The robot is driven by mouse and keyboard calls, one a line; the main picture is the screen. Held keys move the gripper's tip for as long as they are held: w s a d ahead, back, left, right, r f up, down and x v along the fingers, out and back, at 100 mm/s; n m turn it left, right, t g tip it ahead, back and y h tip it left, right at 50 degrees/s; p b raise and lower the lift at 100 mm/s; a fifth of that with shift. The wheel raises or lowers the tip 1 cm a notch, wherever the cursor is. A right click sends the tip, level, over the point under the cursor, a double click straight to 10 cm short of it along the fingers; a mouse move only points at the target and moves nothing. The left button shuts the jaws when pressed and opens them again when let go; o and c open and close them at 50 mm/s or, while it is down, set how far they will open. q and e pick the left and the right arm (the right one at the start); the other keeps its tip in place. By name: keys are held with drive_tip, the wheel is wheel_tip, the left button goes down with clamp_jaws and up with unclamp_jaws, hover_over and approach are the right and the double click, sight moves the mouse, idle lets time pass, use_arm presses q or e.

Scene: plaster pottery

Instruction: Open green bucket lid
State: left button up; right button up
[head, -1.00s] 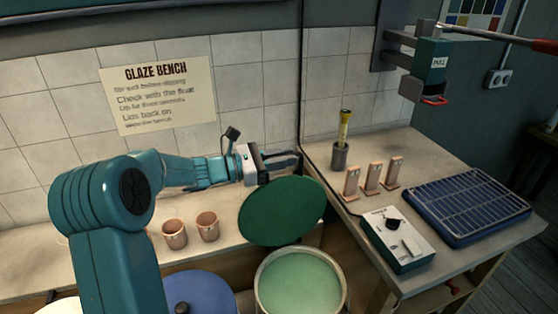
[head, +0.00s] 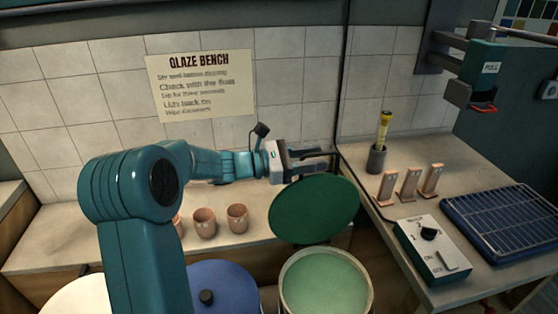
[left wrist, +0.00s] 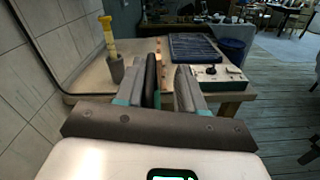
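The green bucket (head: 326,284) stands at the bottom centre of the head view. It is uncovered, and pale green glaze shows inside. Its dark green round lid (head: 314,212) is raised and tilted steeply behind the opening, with its broad face toward me. My left gripper (head: 328,160) is at the lid's upper edge, with its fingers pointing right. In the left wrist view, the fingers (left wrist: 168,72) stand apart with a gap between them. My right gripper is out of view.
A blue-lidded bucket (head: 225,287) and a white lid (head: 78,296) are to the left. Clay cups (head: 237,218) stand on the rear bench. The right bench holds a cup with a yellow-topped tool (head: 382,130), upright tiles (head: 410,182), a control box (head: 432,248) and a blue rack (head: 505,222).

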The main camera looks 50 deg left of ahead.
use_arm(q)
drive_tip(key=b+v, duration=0.1)
drive_tip(key=v, duration=1.3)
drive_tip(key=shift+s, duration=0.2)
